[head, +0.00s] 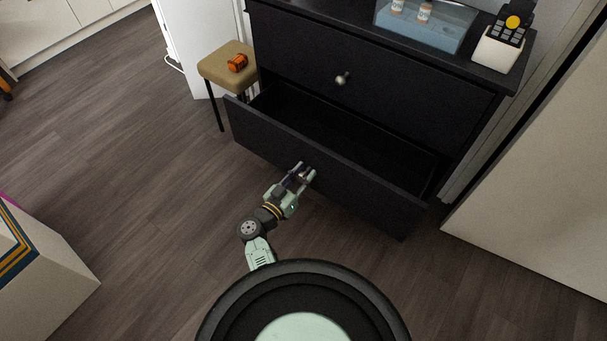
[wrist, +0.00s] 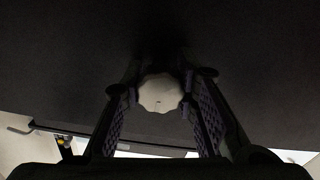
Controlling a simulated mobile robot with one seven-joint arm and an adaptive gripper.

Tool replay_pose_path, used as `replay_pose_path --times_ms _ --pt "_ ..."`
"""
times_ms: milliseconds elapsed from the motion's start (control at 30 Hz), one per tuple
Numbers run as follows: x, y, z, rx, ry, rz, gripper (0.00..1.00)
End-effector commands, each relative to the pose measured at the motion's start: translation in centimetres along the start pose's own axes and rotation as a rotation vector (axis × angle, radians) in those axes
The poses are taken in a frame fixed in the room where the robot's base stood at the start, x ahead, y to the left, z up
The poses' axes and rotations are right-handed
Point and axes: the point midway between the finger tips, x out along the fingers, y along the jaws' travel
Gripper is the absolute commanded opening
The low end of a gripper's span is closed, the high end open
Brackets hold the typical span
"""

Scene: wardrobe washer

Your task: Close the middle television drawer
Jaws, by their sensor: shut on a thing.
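A dark drawer (head: 325,160) is pulled out from the black dresser (head: 400,85), below a closed drawer with a round metal knob (head: 342,78). The open drawer looks empty. My gripper (head: 303,171) is at the front face of the open drawer, near its middle. In the wrist view a pale scalloped knob (wrist: 160,93) on the dark drawer front sits between the two fingers, and my gripper is shut on it. In the head view this knob is mostly hidden by the fingers.
A blue-grey tray (head: 432,32) with small bottles and a white holder (head: 494,52) with a dark device are on top. A white panel (head: 545,170) is at right. The floor before the drawer is clear.

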Motion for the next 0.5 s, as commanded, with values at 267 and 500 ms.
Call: replay_pose_path --times_ms 267,500 --pt "2.2 0.1 -0.2 0.001 0.001 0.003 0.0" --pt "7.3 0.1 -0.3 0.001 0.001 0.004 0.0"
